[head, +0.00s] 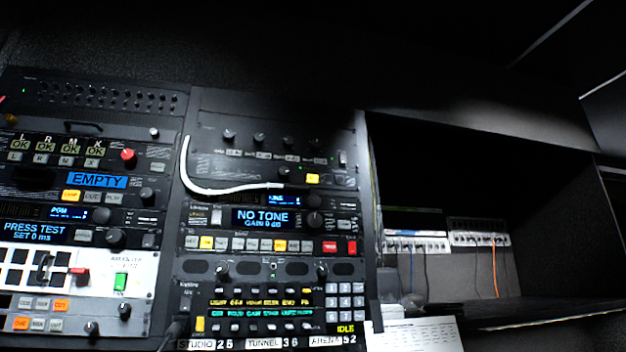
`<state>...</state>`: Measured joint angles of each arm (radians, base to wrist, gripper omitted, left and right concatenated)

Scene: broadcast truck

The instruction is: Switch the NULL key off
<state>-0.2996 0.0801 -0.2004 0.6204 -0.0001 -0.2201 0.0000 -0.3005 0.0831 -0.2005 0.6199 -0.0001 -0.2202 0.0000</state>
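No key label reading NULL is legible, so I cannot tell which key it is. The centre rack has a unit with a blue display (263,217) reading NO TONE, GAIN 0 dB. Below it runs a row of keys, with a lit yellow key (206,242) at left, another lit yellow key (280,245) and a lit red key (330,247) at right. Another yellow key (313,178) is lit on the panel above. Neither of my grippers can be made out in the head view.
A white cable (215,191) loops across the upper centre rack. The left rack has an EMPTY display (97,180) and a white panel (138,272) with a green switch. A keypad (345,301) and a paper sheet (420,336) are at lower right. A dark shelf lies at right.

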